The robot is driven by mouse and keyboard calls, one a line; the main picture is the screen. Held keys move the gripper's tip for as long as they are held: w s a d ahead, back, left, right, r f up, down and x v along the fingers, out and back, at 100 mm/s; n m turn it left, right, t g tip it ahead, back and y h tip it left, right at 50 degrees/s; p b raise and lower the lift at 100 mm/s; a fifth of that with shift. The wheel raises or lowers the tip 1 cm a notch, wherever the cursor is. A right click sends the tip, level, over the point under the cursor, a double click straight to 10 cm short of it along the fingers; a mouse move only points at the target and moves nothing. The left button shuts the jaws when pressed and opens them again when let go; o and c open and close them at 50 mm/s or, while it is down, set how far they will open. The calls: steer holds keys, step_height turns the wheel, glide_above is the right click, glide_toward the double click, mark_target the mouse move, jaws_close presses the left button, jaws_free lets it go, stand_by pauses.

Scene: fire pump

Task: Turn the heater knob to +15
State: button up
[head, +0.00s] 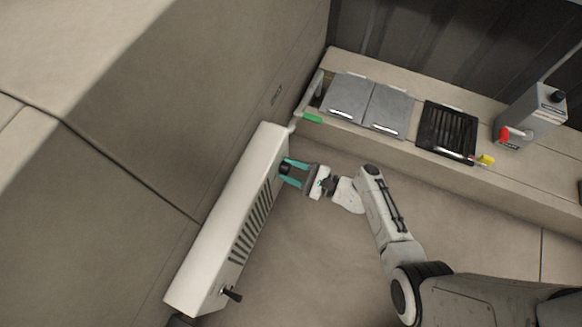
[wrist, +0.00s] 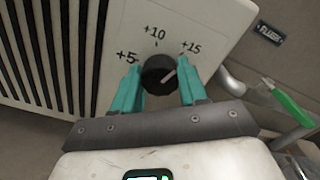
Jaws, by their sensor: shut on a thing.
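The white heater (head: 232,215) is on the left in the head view, with dark vent slots along its front. Its round black knob (wrist: 156,70) is in the middle of the wrist view, below printed marks +5, +10 and +15. The knob's pale pointer line slants up and right, roughly toward the +15 mark (wrist: 190,47). My gripper (head: 287,170) is at the heater's upper end, its teal fingers on either side of the knob and shut on it. The fingers also show in the wrist view (wrist: 160,82). They partly hide the knob's sides.
A green-handled lever on a pipe (head: 312,118) is close to the heater's upper end. A ledge (head: 350,132) at the back carries grey panels, a black grille and a grey box (head: 532,115) with a red part. A black switch (head: 232,294) sticks out of the heater's lower end.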

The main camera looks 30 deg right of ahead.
steer(key=shift+a+m, duration=0.15)
steer(key=shift+m, duration=0.45)
steer(key=o, duration=1.1)
steer(key=shift+w, duration=0.1)
steer(key=shift+c, duration=0.2)
steer(key=p+v, duration=0.2)
steer(key=v, duration=0.9)
